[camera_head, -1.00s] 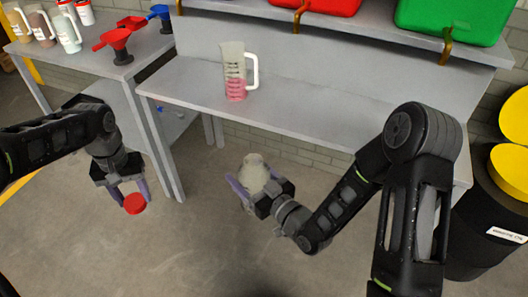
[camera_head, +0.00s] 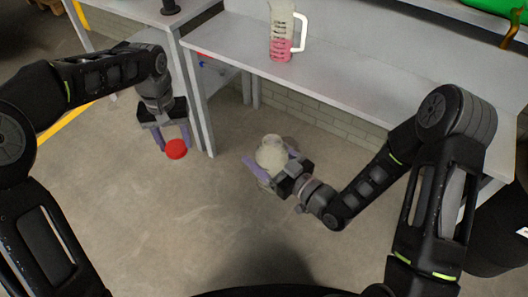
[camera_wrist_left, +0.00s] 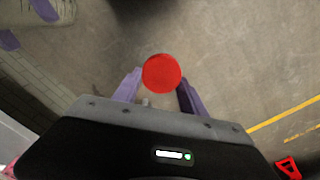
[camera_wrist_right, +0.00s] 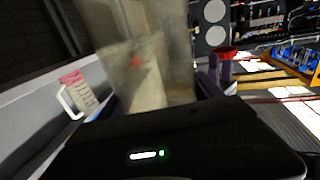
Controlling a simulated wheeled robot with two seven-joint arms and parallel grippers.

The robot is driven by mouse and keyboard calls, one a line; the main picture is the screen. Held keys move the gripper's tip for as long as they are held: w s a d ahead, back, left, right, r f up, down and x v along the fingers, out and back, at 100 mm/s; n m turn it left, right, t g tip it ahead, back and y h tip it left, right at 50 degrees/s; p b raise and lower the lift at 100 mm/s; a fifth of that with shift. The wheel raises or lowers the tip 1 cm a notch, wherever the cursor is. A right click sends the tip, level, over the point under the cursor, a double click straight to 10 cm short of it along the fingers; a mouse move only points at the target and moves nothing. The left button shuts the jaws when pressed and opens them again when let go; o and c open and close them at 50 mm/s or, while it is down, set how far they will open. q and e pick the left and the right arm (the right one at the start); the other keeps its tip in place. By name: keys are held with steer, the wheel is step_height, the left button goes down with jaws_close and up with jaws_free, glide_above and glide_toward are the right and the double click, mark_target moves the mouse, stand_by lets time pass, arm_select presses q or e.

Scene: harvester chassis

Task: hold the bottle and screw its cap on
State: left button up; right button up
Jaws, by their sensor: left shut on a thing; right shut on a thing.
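My left gripper (camera_head: 173,140) is shut on a round red cap (camera_head: 176,149), held in the air to the left of the bottle. In the left wrist view the cap (camera_wrist_left: 162,73) sits between the purple fingers. My right gripper (camera_head: 268,172) is shut on a pale, see-through bottle (camera_head: 271,154), held in the air in front of the bench. In the right wrist view the bottle (camera_wrist_right: 145,55) fills the upper middle, blurred. The bottle's mouth shows no cap. Cap and bottle are well apart.
A grey bench (camera_head: 340,85) stands behind, with a clear jug of pink liquid (camera_head: 281,35) near its edge. Another table (camera_head: 140,18) stands at the upper left. The air between my grippers is free.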

arm_select(q)
steer(key=d+r+n, duration=0.5)
steer(key=d+r, duration=0.1)
steer(key=d, duration=0.7)
step_height(320, 180, up, 6)
steer(key=n, duration=0.5)
glide_above(269, 140)
steer(key=shift+r, duration=0.15)
steer(key=shift+f, duration=0.2)
steer(key=shift+a+f, duration=0.1)
steer(key=shift+f, duration=1.75)
steer(key=shift+f, duration=0.15)
steer(key=shift+f, duration=0.75)
steer(key=shift+f, duration=0.6)
